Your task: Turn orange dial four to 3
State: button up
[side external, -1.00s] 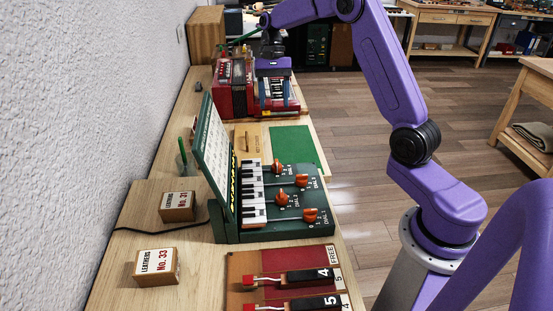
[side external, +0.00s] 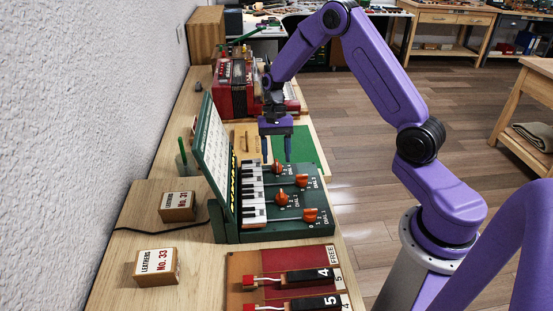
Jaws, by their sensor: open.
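A green console (side external: 262,233) with a small keyboard and a raised sheet panel stands on the bench. A column of orange dials sits on its right part: the lowest, labelled Dial 1 (side external: 310,215), then one above it (side external: 282,199), then another (side external: 301,181), and the farthest one (side external: 277,167), beside the label I read as Dial 4. Their exact settings are too small to read. My gripper (side external: 276,157) points down, open and empty, with its fingers over the far end of the console, close to the farthest dial. I cannot tell whether it touches it.
A red accordion (side external: 232,88) stands behind the console. A green mat (side external: 309,145) lies just beyond it. Boxes of leathers (side external: 157,267) stand at left, and a red tray with black pieces numbered 4 and 5 (side external: 240,295) lies in front.

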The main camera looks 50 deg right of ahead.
jog(key=shift+x, duration=0.95)
jog(key=c, duration=1)
